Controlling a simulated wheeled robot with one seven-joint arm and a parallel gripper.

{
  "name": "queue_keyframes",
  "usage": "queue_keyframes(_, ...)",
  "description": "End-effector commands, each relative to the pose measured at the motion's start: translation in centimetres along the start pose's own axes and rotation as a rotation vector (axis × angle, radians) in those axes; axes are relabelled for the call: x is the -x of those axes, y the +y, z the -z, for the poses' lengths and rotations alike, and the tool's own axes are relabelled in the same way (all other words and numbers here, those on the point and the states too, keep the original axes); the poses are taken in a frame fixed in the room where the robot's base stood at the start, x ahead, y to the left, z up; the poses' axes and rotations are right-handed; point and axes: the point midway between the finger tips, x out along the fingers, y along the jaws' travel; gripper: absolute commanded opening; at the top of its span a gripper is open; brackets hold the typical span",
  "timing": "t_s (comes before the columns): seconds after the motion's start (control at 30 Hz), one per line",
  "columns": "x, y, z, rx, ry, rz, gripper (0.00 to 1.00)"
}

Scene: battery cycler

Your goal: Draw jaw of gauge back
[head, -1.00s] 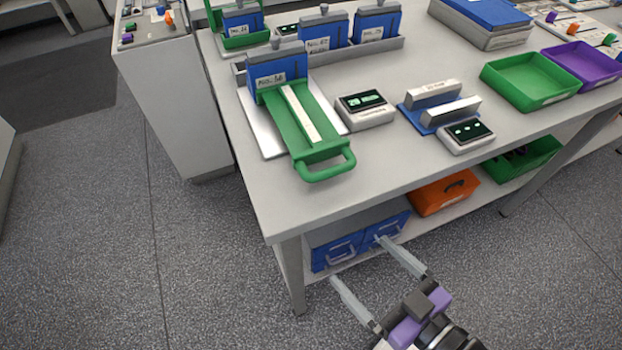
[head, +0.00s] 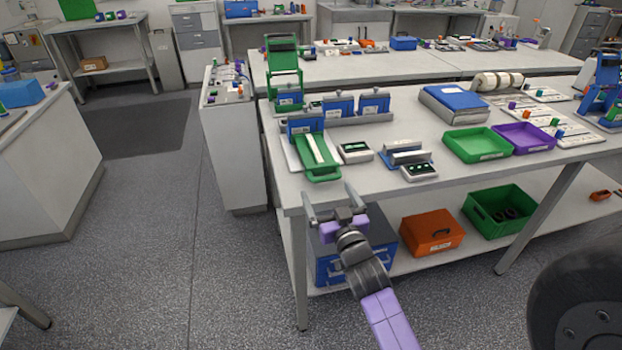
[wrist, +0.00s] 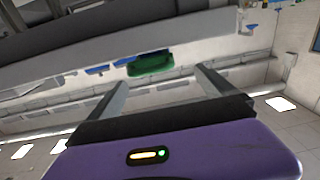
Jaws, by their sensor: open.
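What looks like the gauge (head: 406,154) is a blue base with two silver bar-like jaws and a grey readout box (head: 419,172) at its front. It stands on the workbench near the front edge, in the head view. The two jaws appear close together with a narrow gap. My gripper (head: 328,192) is open and empty, in front of the bench's front edge and to the lower left of the gauge, apart from it. In the wrist view my gripper (wrist: 162,78) has its fingers spread with nothing between them. The gauge cannot be made out there.
A green handled slide (head: 318,160) and a second readout box (head: 355,152) lie left of the gauge. A green tray (head: 477,145) and purple tray (head: 524,138) stand right. The bench (head: 470,182) has a lower shelf with an orange case (head: 431,232). Floor at left is clear.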

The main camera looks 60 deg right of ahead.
Motion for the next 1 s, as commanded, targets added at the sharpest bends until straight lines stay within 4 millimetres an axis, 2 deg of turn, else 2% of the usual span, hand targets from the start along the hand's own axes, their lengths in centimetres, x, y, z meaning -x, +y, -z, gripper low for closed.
queue_keyframes(0.03, -0.8, 0.7, 0.3, -0.004, -0.004, -0.017, 0.96)
queue_keyframes(0.2, -2.3, 1.9, 0.1, -0.014, -0.021, -0.045, 0.96)
queue_keyframes(0.37, -3.9, 2.0, 0.0, -0.015, -0.022, -0.046, 0.96)
queue_keyframes(0.7, -8.7, 2.2, -0.1, -0.015, -0.022, -0.046, 0.96)
queue_keyframes(1.0, -9.9, 2.1, -0.2, -0.014, -0.022, -0.044, 0.96)
